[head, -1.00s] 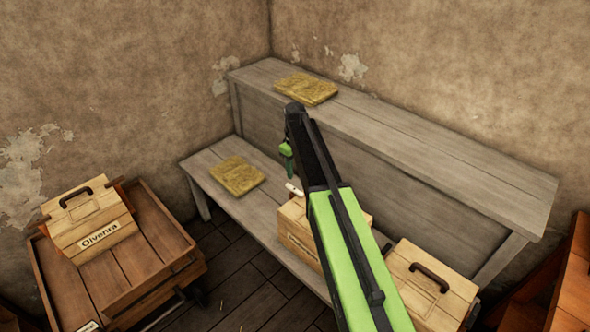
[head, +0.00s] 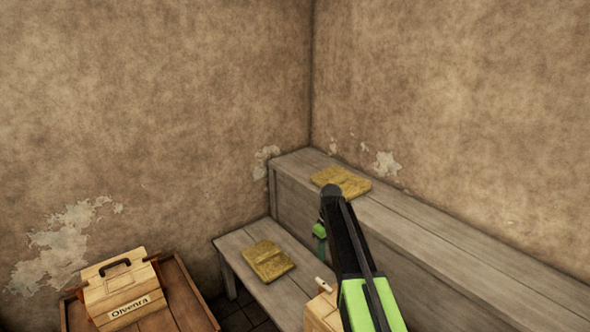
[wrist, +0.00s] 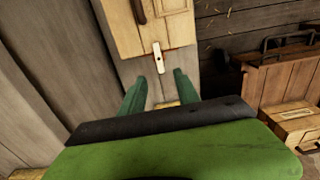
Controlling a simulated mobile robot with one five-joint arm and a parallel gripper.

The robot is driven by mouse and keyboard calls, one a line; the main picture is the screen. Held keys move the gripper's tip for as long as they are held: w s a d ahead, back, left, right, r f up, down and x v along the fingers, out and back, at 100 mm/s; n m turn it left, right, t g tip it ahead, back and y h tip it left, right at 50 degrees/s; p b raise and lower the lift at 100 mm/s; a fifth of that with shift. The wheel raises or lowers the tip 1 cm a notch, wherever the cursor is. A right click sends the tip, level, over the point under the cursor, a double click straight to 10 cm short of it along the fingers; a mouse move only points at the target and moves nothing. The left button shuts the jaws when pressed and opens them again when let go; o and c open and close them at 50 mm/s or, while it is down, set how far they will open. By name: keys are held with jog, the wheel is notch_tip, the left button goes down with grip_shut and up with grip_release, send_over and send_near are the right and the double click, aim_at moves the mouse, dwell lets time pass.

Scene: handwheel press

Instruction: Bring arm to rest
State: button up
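My arm reaches up from the bottom of the head view, over the grey wooden bench, with its dark elbow high against the upper shelf. My gripper (head: 320,238) hangs from it, small and partly hidden. In the wrist view my gripper (wrist: 160,92) shows two green fingers spread apart with nothing held between them. A wooden crate (wrist: 143,38) with a dark handle and a white peg (wrist: 157,58) lies beyond the fingertips, apart from them. In the head view only a corner of this crate (head: 318,312) and the peg show beside my arm.
A wooden cart (head: 186,300) carrying a labelled crate (head: 120,290) stands at the left. Open air surrounds my gripper.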

jog(key=s+m, duration=0.7)
jog(key=s, duration=1.7)
jog(key=shift+a, duration=0.35)
